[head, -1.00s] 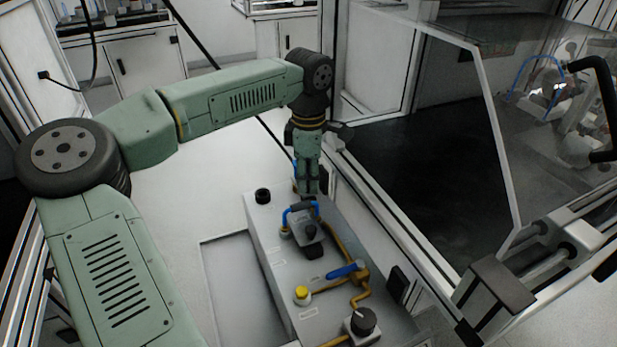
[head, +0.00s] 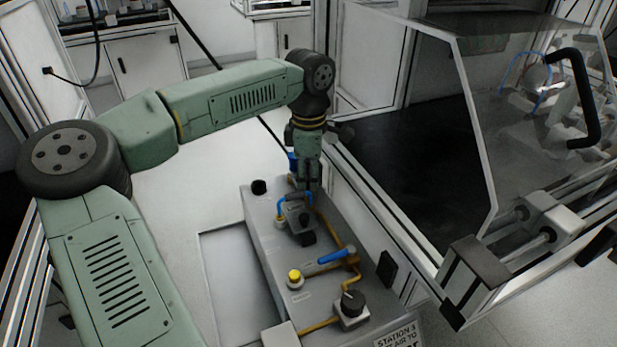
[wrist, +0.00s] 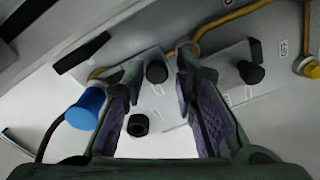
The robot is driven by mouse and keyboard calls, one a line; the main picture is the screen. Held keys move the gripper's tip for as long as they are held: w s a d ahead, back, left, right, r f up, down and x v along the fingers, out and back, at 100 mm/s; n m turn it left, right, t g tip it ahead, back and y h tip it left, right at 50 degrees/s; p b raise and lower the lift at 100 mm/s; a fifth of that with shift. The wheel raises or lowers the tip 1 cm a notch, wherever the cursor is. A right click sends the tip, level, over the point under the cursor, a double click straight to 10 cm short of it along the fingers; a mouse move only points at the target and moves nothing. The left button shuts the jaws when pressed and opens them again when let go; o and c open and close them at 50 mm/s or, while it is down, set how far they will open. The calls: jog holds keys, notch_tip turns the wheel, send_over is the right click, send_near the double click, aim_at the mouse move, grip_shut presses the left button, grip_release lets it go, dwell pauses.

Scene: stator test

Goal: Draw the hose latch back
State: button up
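My gripper (head: 310,188) points down at the far end of the grey console (head: 262,240). In the wrist view its two fingers (wrist: 161,66) are spread apart. A black knob-like part (wrist: 157,72) shows in the gap between the tips; I cannot tell whether they touch it. I cannot tell for certain which part is the hose latch. A short blue hose (head: 281,201) curves beside a grey block (head: 297,214) with a black part (head: 306,238), just in front of the gripper. A blue cylinder (wrist: 86,107) with a dark hose is left of the fingers in the wrist view.
The console also carries a black knob (head: 259,187), a yellow button (head: 294,278), a blue lever (head: 336,256), a black dial (head: 352,303) and yellow tubing (head: 318,322). A framed clear door (head: 500,110) stands at right. White surface left of the console is clear.

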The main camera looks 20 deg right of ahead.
notch_tip(320, 180, up, 12)
dwell(0.6)
jog(key=shift+f, duration=0.1)
dwell(0.4)
